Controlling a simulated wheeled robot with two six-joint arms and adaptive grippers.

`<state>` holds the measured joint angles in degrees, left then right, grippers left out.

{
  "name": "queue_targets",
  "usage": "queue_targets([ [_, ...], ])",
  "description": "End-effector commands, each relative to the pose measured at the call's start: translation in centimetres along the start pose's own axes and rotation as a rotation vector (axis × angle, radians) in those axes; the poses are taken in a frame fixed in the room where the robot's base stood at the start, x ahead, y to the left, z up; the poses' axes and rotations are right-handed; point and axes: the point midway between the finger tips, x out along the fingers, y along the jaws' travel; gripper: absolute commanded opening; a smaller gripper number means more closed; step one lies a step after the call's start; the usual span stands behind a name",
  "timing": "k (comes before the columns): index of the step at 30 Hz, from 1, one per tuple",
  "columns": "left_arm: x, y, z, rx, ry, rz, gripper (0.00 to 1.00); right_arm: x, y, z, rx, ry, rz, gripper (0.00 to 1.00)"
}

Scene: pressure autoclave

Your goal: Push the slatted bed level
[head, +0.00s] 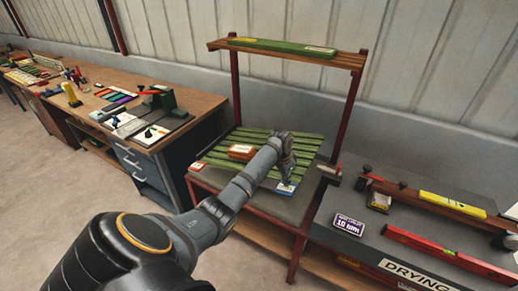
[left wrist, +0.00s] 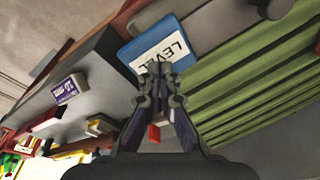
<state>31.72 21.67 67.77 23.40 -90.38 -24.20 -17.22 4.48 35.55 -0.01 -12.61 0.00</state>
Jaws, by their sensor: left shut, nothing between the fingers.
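The slatted bed (head: 222,162) has green slats and lies on a grey-topped stand with red posts. I cannot tell clearly how far it tilts. In the left wrist view its slats (left wrist: 235,95) fill the right side. A blue-edged plate reading LEVEL (left wrist: 150,52) is at the bed's near right corner; it also shows in the head view (head: 286,188). My left gripper (head: 287,177) is shut and empty over that corner. In the left wrist view its closed fingertips (left wrist: 160,70) overlap the plate's lettering; contact is unclear. My right gripper is out of view.
An orange-brown block (head: 241,152) lies on the slats. A wooden shelf (head: 346,60) with a green bar spans above the bed. At right, a grey bench (head: 330,215) holds a purple-and-white sign, a red level and a yellow bar. A tool workbench (head: 200,105) stands left.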

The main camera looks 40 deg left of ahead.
Motion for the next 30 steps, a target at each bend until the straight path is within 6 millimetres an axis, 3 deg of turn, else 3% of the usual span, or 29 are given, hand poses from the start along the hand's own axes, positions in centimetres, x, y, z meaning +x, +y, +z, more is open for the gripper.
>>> queue_targets([
  [30, 3.6, 0.0, 0.8, 0.0, -0.003, 0.001, 0.0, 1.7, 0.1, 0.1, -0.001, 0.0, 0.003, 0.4],
])
